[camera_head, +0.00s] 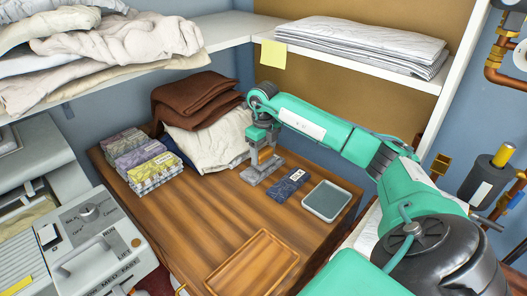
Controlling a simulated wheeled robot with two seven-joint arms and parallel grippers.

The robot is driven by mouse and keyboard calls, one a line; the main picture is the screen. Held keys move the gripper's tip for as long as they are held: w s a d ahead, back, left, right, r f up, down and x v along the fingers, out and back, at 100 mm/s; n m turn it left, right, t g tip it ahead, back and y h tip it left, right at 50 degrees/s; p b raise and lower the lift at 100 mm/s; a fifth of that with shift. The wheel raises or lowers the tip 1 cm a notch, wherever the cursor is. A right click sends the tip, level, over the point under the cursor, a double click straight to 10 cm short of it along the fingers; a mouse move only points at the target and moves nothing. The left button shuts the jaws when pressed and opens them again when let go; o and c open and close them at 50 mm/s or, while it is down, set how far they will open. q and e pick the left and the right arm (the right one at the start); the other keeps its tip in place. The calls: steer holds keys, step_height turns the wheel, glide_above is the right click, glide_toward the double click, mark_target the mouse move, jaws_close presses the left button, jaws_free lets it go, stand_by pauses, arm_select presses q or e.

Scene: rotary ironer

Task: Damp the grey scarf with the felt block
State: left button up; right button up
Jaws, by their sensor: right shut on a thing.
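My right gripper (263,143) reaches in from the right and points down at the back of the wooden table. It is shut on the felt block (265,156), whose orange-brown upper part shows between the fingers. The grey scarf (252,178) lies folded flat on the table directly below. The block appears to be on or just above the scarf; exact contact is too small to tell. A dark blue folded piece with a pale label (289,184) lies just right of the scarf. A shallow grey-rimmed tray (326,201) sits right of that. My left gripper is not in view.
An empty wooden tray (253,265) lies at the front of the table (205,220). Several patterned folded cloths (145,163) stand at the left, brown and cream cloths (195,100) behind. The ironer (85,245) is at left. A shelf (350,65) overhangs the back. The table's middle is clear.

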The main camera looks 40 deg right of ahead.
steer(key=shift+f+b, duration=0.3)
steer(key=shift+f, duration=0.2)
stand_by(0.4)
stand_by(1.0)
steer(key=shift+r+p, duration=2.65)
steer(key=shift+r, duration=0.85)
